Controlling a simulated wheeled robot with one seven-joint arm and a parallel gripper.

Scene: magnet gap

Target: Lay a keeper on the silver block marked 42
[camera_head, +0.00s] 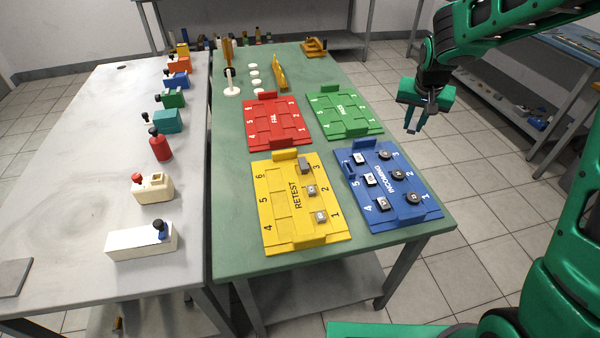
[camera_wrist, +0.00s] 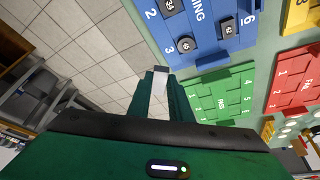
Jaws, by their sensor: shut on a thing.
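My gripper (camera_head: 416,126) hangs in the air beyond the right edge of the green table, above the floor. It is shut on a thin pale grey piece (camera_wrist: 158,92), seen between its fingers in the wrist view; whether it is a keeper I cannot tell. Silver blocks stand on the left side of the blue INCOMING board (camera_head: 399,224), one of them in the middle row (camera_head: 370,179). More blocks stand on the yellow RETEST board (camera_head: 279,236), one at its front right (camera_head: 320,216).
Dark round pieces (camera_head: 414,197) stand on the right of the blue board. Red FAIL (camera_head: 262,111) and green (camera_head: 333,101) boards lie behind. White discs and yellow items stand at the back. A pale table (camera_head: 80,160) at left holds several coloured blocks.

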